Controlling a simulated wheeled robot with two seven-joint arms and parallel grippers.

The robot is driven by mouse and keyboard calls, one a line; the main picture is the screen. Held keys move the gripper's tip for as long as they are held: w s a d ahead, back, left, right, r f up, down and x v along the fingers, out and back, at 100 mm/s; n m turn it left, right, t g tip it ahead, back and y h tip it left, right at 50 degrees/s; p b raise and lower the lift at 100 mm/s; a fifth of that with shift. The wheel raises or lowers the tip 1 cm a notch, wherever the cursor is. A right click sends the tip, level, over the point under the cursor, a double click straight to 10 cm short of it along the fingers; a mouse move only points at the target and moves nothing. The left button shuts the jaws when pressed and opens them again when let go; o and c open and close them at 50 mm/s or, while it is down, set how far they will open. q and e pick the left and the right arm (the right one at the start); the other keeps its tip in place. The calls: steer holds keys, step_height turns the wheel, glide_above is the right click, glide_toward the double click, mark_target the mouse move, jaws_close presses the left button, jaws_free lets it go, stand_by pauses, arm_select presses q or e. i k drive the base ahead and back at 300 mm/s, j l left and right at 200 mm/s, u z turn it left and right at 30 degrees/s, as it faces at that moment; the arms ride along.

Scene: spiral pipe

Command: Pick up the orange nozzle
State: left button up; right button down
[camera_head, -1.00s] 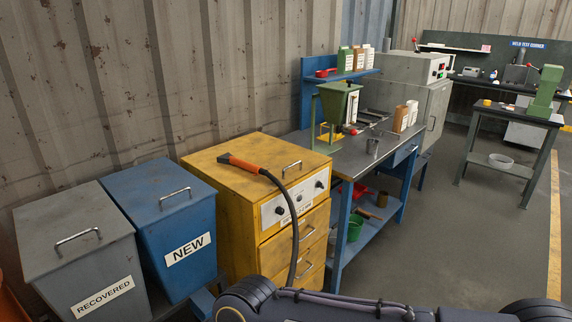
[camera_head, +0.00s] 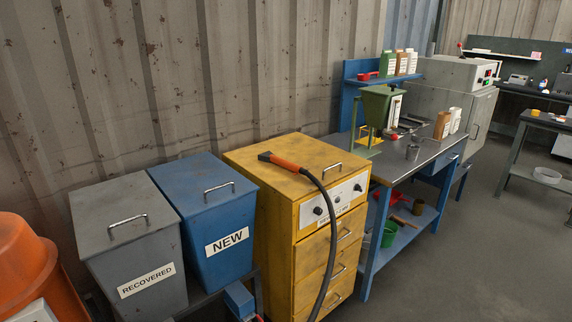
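The orange nozzle (camera_head: 286,163) lies on top of the yellow cabinet (camera_head: 262,157). It has a dark tip at its left end. A black hose (camera_head: 332,225) runs from its right end, over the cabinet's front edge and down past the drawers. Neither of my grippers shows in the head view, so whether they are open or shut is hidden.
Left of the cabinet stand a blue bin marked NEW (camera_head: 208,200) and a grey bin marked RECOVERED (camera_head: 122,230). An orange rounded object (camera_head: 22,262) is at the far left. A workbench (camera_head: 418,158) with a green hopper stands to the right. Grey floor is clear at lower right.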

mark_target(267, 156)
steer(key=i+l+z, duration=0.15)
steer(key=l+z, duration=0.2)
steer(key=i+l+z, duration=0.95)
steer(key=i+u, duration=0.2)
steer(key=u, duration=0.15)
steer(key=i+u, duration=0.45)
steer(key=u, duration=0.25)
